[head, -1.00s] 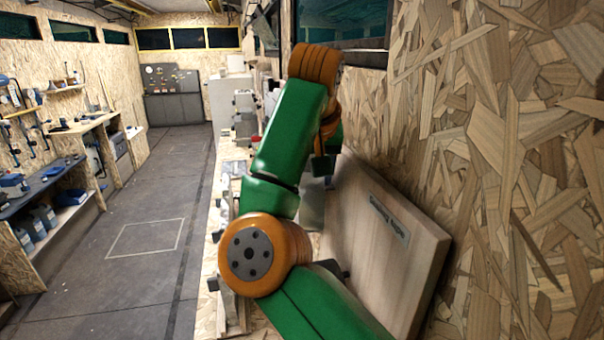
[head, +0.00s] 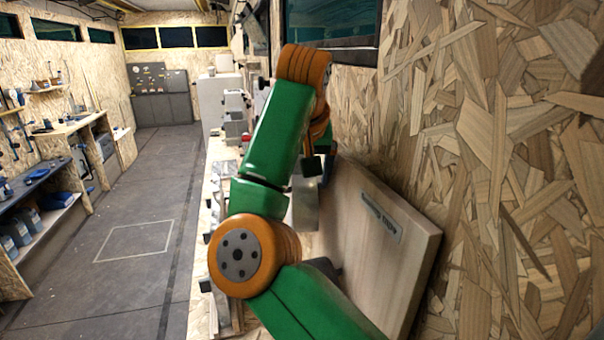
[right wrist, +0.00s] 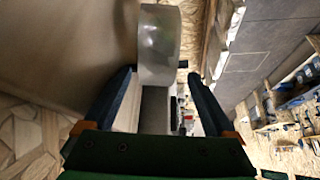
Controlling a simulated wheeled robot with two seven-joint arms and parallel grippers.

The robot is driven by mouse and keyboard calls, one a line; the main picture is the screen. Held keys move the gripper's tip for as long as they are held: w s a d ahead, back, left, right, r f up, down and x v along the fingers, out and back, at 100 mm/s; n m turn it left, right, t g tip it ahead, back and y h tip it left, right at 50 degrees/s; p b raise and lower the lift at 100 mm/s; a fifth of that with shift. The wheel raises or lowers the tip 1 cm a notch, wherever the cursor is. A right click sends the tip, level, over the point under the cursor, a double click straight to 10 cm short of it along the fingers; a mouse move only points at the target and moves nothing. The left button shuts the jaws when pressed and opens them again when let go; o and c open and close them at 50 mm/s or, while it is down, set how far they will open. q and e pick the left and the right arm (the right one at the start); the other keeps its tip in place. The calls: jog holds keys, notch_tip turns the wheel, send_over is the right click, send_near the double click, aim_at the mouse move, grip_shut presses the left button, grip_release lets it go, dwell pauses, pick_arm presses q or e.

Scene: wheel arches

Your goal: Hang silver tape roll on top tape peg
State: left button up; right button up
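The silver tape roll (right wrist: 159,38) shows in the right wrist view as a smooth grey band, at the far end of the gap between my right gripper's fingers. I cannot make out the top tape peg. My left gripper is out of view.
A chipboard wall (head: 510,170) closes off the right side. The workbench (head: 212,190) along it carries several grey tools. The floor (head: 125,210) at left is open, with shelves (head: 40,205) beyond.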

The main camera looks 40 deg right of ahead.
dwell(0.5)
jog(key=v, duration=0.7)
